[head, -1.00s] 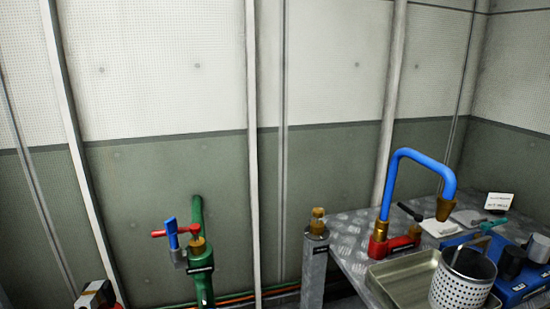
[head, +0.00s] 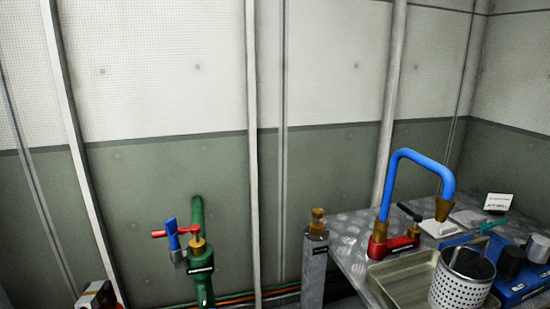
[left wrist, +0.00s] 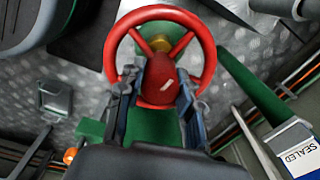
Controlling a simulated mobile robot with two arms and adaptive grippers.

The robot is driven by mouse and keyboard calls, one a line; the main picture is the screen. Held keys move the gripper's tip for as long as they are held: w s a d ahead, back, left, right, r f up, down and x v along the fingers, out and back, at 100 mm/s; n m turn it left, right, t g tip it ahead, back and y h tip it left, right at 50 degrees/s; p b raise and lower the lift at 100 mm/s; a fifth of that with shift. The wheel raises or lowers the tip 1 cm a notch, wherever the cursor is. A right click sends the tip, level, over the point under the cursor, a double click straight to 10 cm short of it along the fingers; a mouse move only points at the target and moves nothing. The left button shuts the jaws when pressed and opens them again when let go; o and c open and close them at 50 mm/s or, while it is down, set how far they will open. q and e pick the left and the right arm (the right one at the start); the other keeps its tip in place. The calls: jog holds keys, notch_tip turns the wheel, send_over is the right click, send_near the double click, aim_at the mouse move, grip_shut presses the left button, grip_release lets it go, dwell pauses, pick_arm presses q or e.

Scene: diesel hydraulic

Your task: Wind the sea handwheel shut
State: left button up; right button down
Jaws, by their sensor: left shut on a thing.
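The red handwheel (left wrist: 206,62) is in the left wrist view, with a brass stem (left wrist: 160,43) behind it and green valve pipework (left wrist: 252,88) around it. My left gripper (left wrist: 159,75) reaches in from below. Its two dark fingers lie on either side of the rounded red middle part of the wheel and are shut on the wheel. The fingers hide parts of the lower rim. Neither of my grippers shows in the head view, and I cannot make out this wheel there.
A green pipe with a red and blue handle (head: 172,235) stands by the wall in the head view. A post with a brass top (head: 317,225) is beside a metal bench (head: 345,240). A tag reading SEALED (left wrist: 300,155) is right of the wheel in the left wrist view.

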pick_arm(q)
jog(key=m, duration=0.5)
jog(key=shift+s+a+f, duration=0.1)
jog(key=shift+s+f, duration=0.05)
jog(key=shift+f, duration=0.15)
jog(key=m, duration=1.4)
jog(key=shift+s+f, duration=0.1)
jog(key=shift+s, duration=0.05)
jog(key=o, duration=1)
jog(key=shift+f, duration=0.1)
jog(key=shift+r, duration=0.2)
